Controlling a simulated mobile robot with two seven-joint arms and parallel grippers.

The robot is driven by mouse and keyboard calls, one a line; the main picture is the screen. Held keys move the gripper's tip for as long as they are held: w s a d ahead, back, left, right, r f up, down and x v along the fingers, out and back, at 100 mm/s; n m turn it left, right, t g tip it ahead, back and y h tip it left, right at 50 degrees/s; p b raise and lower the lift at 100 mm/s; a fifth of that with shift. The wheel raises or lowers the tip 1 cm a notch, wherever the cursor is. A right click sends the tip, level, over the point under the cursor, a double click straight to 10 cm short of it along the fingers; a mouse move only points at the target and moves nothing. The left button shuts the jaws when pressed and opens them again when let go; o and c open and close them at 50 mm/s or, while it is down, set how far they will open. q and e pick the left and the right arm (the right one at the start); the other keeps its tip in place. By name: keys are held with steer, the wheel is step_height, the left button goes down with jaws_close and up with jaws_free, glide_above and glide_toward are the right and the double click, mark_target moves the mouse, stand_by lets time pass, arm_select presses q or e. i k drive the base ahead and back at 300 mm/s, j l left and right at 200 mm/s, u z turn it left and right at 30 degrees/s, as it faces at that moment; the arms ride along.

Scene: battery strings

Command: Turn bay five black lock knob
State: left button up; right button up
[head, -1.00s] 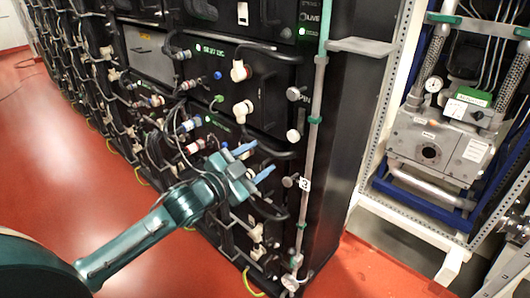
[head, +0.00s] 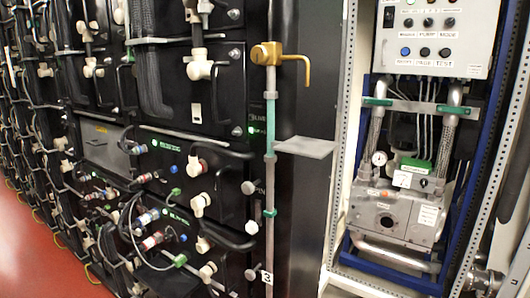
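Battery units are stacked in a tall black rack (head: 225,50) on the left and middle of the head view. Round lock knobs sit along its right edge: a grey one (head: 249,187), a paler one (head: 251,227) and a darker grey one (head: 251,273) lower down. I cannot tell which knob belongs to bay five, as no such label is readable. A small tag marked 3 (head: 267,278) hangs on the pole beside the lowest knob. Neither of my grippers is in view.
A vertical pole (head: 270,180) with a brass handle (head: 295,54) and a grey flat plate (head: 305,148) runs beside the knobs. White connectors (head: 202,68) and cables stick out of the rack. A framed pump unit (head: 395,215) and control panel (head: 432,38) stand right. Red floor (head: 40,250) is lower left.

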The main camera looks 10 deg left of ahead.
mark_target(128, 142)
steer(key=u, duration=1.3)
